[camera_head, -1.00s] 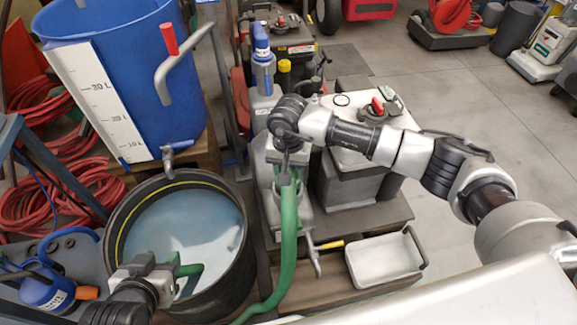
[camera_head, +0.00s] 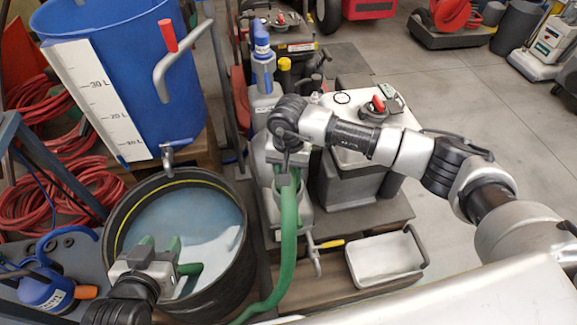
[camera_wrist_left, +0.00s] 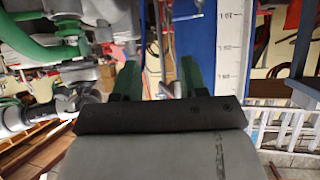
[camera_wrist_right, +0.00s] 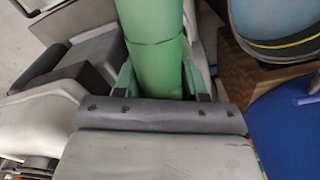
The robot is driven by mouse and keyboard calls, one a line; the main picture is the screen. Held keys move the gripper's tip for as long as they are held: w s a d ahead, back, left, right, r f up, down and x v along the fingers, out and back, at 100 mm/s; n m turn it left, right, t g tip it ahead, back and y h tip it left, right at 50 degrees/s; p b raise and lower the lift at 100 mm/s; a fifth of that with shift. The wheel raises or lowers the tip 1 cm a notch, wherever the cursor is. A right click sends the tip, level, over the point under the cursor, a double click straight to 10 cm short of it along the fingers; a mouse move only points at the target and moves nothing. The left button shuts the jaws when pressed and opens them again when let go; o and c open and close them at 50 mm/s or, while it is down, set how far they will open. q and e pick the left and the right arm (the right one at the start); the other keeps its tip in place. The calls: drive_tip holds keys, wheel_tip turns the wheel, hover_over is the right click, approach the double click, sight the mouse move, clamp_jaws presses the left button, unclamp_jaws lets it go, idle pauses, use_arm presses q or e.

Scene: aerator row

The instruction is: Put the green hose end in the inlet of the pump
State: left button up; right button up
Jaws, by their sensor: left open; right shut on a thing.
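The green hose (camera_head: 290,235) rises from the floor area to the grey pump (camera_head: 262,165). My right gripper (camera_head: 287,165) is shut on the hose near its upper end, beside the pump body. In the right wrist view the hose (camera_wrist_right: 160,60) runs between the two fingers. The hose end and the pump's inlet are hidden by the gripper, so I cannot tell whether the end is in it. My left gripper (camera_head: 158,244) is open over the black tub; its green fingers (camera_wrist_left: 158,78) show apart with nothing between them in the left wrist view.
A white tray (camera_head: 385,262) lies right of the hose. Open floor (camera_head: 440,110) lies at right.

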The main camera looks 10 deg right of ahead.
drive_tip(key=shift+f+b, duration=0.35)
use_arm(q)
drive_tip(key=shift+w+d+r+t+h, duration=0.2)
drive_tip(key=shift+w+r+t, duration=0.2)
drive_tip(key=shift+r+t, duration=0.15)
drive_tip(key=shift+w+d+r+t+h, duration=0.1)
drive_tip(key=shift+w+d+r+t, duration=0.05)
drive_tip(key=shift+w+r+t, duration=0.35)
drive_tip(key=shift+w+d+r+t+h+b, duration=0.2)
drive_tip(key=shift+r+t+h+b, duration=0.1)
drive_tip(key=shift+r+t, duration=0.3)
use_arm(e)
drive_tip(key=shift+f, duration=0.35)
drive_tip(key=shift+f+b, duration=0.45)
drive_tip(key=shift+f, duration=0.05)
use_arm(q)
drive_tip(key=r+t, duration=0.1)
drive_tip(key=r, duration=0.1)
drive_tip(key=r+t, duration=0.1)
drive_tip(key=shift+w+d+r+t+h, duration=0.15)
drive_tip(key=shift+w+d+t+h, duration=0.2)
drive_tip(key=shift+w+d+h, duration=0.05)
drive_tip(key=shift+s+d+r+t+b, duration=0.1)
drive_tip(key=shift+r+t+b, duration=0.2)
drive_tip(key=shift+r+t, duration=0.3)
use_arm(e)
drive_tip(key=shift+f, duration=0.3)
